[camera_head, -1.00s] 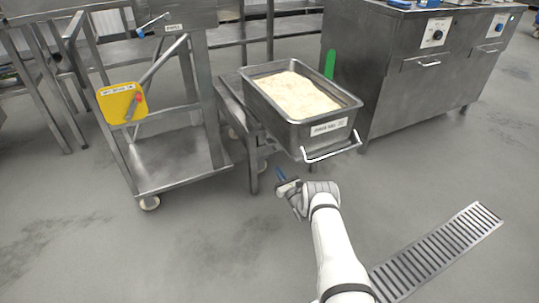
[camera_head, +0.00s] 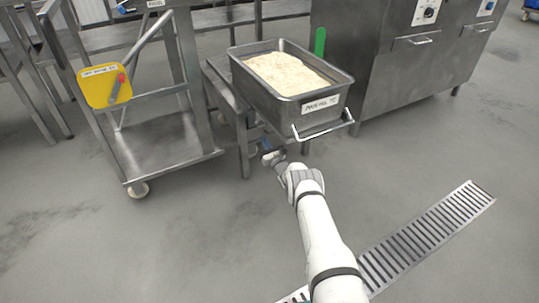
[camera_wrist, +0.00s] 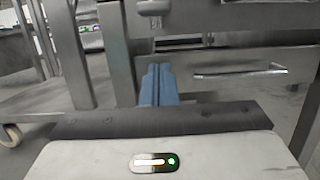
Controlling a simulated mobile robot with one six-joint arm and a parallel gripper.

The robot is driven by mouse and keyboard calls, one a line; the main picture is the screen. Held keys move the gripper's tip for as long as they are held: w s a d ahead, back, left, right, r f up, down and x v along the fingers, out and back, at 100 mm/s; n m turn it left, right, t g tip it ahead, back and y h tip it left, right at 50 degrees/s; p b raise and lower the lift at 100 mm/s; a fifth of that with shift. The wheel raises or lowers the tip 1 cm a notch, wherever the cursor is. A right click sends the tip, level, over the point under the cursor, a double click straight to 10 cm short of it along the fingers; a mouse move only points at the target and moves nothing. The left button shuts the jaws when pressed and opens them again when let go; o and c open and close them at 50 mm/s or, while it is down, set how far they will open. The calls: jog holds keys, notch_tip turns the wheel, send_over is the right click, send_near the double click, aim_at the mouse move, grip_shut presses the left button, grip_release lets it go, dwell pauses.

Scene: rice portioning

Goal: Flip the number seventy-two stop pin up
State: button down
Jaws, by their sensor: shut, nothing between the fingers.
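My gripper (camera_head: 265,146) is in front of the low metal stand (camera_head: 226,95) that carries the rice tub, below the tub's front handle. Its blue fingers (camera_wrist: 158,85) are shut together and empty, pointing at the stand. In the wrist view a rounded metal fitting (camera_wrist: 155,7) with a short stem hangs above and just left of the fingertips, apart from them. I cannot tell whether this fitting is the stop pin. No number seventy-two is readable in either view.
The rice tub (camera_head: 333,117) has a front bar handle (camera_head: 322,131). A metal cart (camera_head: 160,160) with a yellow plate (camera_head: 97,92) and red handle (camera_head: 117,88) stands to the left. A steel cabinet (camera_head: 385,85) is at right. A floor grate (camera_head: 430,236) lies in open floor.

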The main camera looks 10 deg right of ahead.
aim_at(259, 120)
jog(key=shift+w+a+r+b, duration=0.1)
jog(key=shift+w+r, duration=0.15)
jog(key=shift+r, duration=0.5)
jog(key=shift+w+a+r+b, duration=0.15)
jog(key=shift+w+r, duration=0.1)
jog(key=shift+r, duration=0.45)
jog(key=shift+w+d+r+b, duration=0.1)
jog(key=shift+w+r, duration=0.15)
jog(key=shift+r, duration=0.5)
